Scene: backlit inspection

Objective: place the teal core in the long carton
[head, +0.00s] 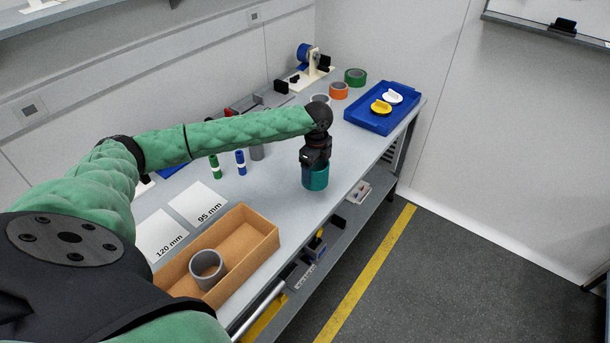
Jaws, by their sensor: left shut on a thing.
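The teal core (316,181) is a short teal cylinder below my left gripper (316,165), which is shut on it. The left arm reaches in from the left across the bench, and the core is near the bench's front edge; I cannot tell whether it touches the surface. The long carton (263,253) is an open brown box on the near part of the bench, to the left of and nearer than the core. A grey core (207,268) stands inside the carton. My right gripper is not in view.
Two white cards, marked 95 mm (197,204) and 120 mm (160,236), lie left of the carton. Green (214,166) and blue (240,162) markers stand behind. A blue tray (381,108) and green (355,77) and orange (339,90) tape rolls are at the far end.

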